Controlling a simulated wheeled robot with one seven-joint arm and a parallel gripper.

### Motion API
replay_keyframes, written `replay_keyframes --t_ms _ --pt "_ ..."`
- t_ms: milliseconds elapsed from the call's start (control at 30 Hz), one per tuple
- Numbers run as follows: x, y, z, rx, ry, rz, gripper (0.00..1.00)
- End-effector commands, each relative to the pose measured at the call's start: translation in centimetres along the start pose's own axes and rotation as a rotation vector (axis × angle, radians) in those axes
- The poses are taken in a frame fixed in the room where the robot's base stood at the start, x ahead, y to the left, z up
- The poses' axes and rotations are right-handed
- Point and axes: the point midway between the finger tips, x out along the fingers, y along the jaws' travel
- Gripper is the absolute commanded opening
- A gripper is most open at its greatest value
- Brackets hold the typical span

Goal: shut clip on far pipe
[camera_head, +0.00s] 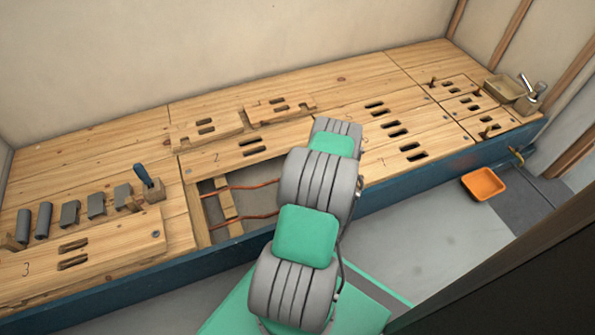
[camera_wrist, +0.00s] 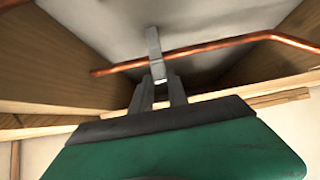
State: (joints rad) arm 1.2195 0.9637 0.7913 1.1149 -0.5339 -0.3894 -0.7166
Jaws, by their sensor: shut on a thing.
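Two copper pipes run across the opening in the bench in the head view, the far pipe (camera_head: 240,186) and the near pipe (camera_head: 243,221). My arm covers their right ends, and my gripper is hidden behind it there. In the wrist view one copper pipe (camera_wrist: 225,47) crosses the picture; its bend is at the right. A narrow grey clip (camera_wrist: 153,43) stands across this pipe. My gripper (camera_wrist: 160,82) is shut on the clip's lower end, close to the pipe. I cannot tell whether the clip is closed around the pipe.
Wooden boards edge the opening on both sides in the wrist view. Loose slotted boards (camera_head: 279,108) lie at the back. An orange tray (camera_head: 484,184) sits on the floor at right.

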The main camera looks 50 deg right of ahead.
Motion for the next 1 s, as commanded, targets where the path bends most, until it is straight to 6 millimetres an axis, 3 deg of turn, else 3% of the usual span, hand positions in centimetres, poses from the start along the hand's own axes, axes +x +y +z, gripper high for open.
replay_keyframes --t_ms 700,733,1000 --pt "-0.01 0.00 0.51 -0.002 0.108 -0.001 0.00" --pt "-0.01 0.00 0.51 -0.002 0.108 -0.001 0.21" --pt "-0.02 0.00 0.56 -0.001 0.106 -0.001 0.42"
